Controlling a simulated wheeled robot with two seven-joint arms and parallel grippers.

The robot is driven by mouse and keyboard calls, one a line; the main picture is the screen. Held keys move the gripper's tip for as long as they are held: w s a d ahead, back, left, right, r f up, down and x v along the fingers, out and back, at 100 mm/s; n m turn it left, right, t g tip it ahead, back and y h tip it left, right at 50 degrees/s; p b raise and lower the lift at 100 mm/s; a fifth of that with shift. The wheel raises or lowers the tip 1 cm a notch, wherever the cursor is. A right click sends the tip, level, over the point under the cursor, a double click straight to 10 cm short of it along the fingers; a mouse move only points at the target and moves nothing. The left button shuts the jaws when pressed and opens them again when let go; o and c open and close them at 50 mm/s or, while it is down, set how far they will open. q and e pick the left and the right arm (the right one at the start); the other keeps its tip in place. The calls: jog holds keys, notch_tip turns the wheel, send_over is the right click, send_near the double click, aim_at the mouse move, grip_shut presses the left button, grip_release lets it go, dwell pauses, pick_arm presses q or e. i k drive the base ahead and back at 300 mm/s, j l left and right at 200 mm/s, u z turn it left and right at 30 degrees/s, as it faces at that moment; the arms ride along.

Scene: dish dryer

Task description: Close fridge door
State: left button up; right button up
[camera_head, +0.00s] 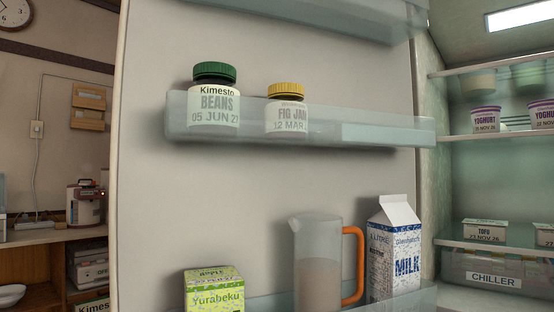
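The fridge door (270,185) stands open in the head view, its pale inner face filling the middle of the picture. Its free edge (118,160) is at the left, and the lit fridge interior (490,195) shows to its right. The door's middle shelf (385,133) holds a green-lidded jar (214,95) marked beans and a yellow-lidded jar (287,110) of fig jam. Lower down, a jug (318,270) with an orange handle, a milk carton (393,250) and a green box (214,290) stand along the door. Neither of my grippers shows.
Inside the fridge, yoghurt cups (485,119) and tofu packs (484,232) sit on shelves above a chiller drawer (493,279). Left of the door are a wooden counter (60,235), an appliance (84,203) and a wall clock (14,12).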

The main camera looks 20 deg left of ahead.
aim_at(178, 203)
jog(key=i+j+z, duration=0.15)
jog(key=j, duration=0.35)
jog(key=j+z, duration=0.2)
jog(key=j, duration=0.3)
jog(key=i+j+z, duration=0.15)
jog(key=j, duration=0.35)
